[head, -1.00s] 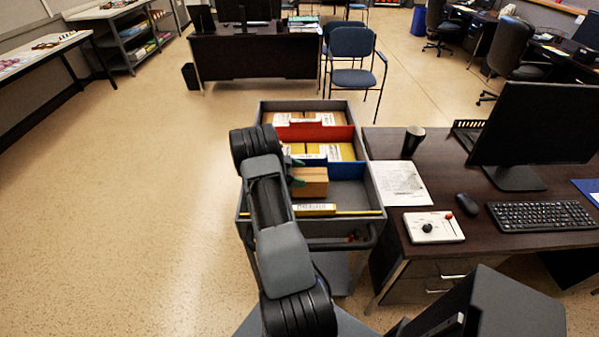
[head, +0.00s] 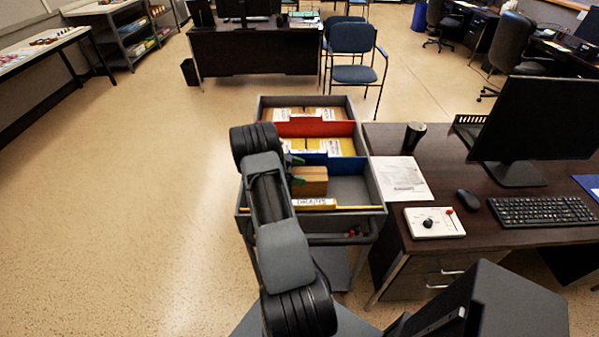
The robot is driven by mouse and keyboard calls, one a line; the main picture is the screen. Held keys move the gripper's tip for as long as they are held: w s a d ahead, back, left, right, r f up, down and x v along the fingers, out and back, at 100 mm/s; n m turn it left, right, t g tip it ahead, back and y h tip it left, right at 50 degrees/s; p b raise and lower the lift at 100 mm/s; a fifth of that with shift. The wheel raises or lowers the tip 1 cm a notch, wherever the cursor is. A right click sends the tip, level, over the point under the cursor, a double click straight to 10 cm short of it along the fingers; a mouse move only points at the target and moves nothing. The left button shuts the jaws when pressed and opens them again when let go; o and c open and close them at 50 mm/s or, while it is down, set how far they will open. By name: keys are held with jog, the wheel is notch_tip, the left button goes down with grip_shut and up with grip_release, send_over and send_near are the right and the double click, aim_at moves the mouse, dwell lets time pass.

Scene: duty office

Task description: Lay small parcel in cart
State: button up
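The small parcel (head: 311,181) is a brown box in the head view, over the front compartment of the grey cart (head: 377,190). My gripper (head: 296,171) is at its left side, with greenish fingertips against the box. It appears shut on the parcel, though my arm hides much of the grip. I cannot tell whether the box's underside touches the cart floor. A blue divider (head: 346,166) and a red divider (head: 330,129) split the cart top. The two compartments behind hold flat yellow-brown parcels with white labels.
A dark desk (head: 455,219) stands close along the cart's right, with a monitor (head: 535,120), keyboard (head: 548,212), paper (head: 402,178) and control box (head: 434,222). A blue chair (head: 354,55) is behind the cart. The floor at left is clear.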

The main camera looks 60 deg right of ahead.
jog(key=shift+o, duration=1.2)
jog(key=shift+r, duration=0.35)
notch_tip(320, 180, up, 3)
jog(key=shift+f+b, duration=0.15)
jog(key=shift+b, duration=0.35)
jog(key=s+a+r, duration=0.9)
jog(key=a, duration=0.2)
jog(key=shift+r+b, duration=0.3)
jog(key=shift+b, duration=0.15)
jog(key=shift+w, duration=0.1)
